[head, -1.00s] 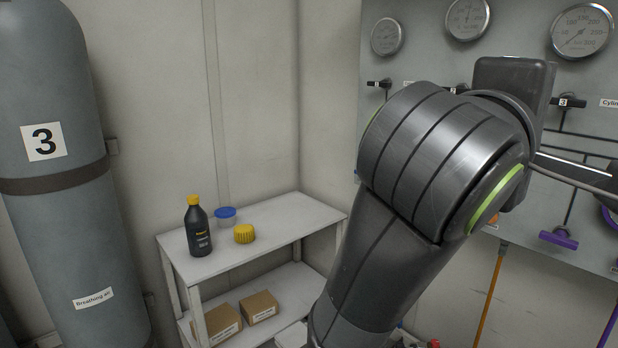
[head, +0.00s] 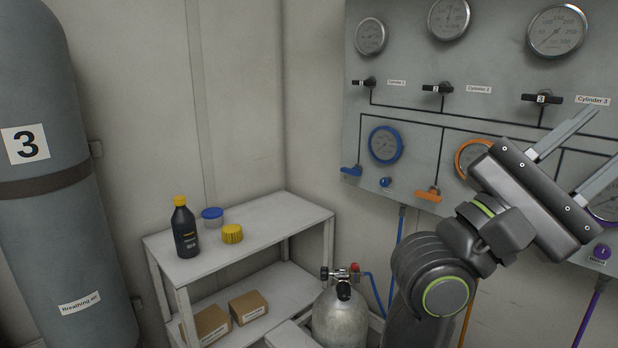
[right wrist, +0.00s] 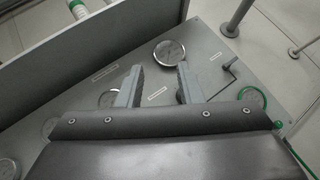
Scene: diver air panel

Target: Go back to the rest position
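My right gripper (head: 602,152) is in front of the grey gauge panel (head: 420,115) at the right of the head view. It is tilted, with its fingers pointing up and to the right. In the right wrist view its fingers (right wrist: 157,88) are apart with nothing between them. A silver gauge (right wrist: 170,53) and a dark handle (right wrist: 229,66) on the panel show beyond the fingertips. I cannot tell exactly how far the fingers are from the panel. My left gripper is not in view.
A white shelf unit (head: 205,264) holds a dark bottle (head: 186,232), a blue-lidded jar (head: 212,217) and a yellow cap (head: 232,234). A large grey cylinder (head: 65,245) stands at the left. A small silver tank (head: 340,322) stands near the shelf.

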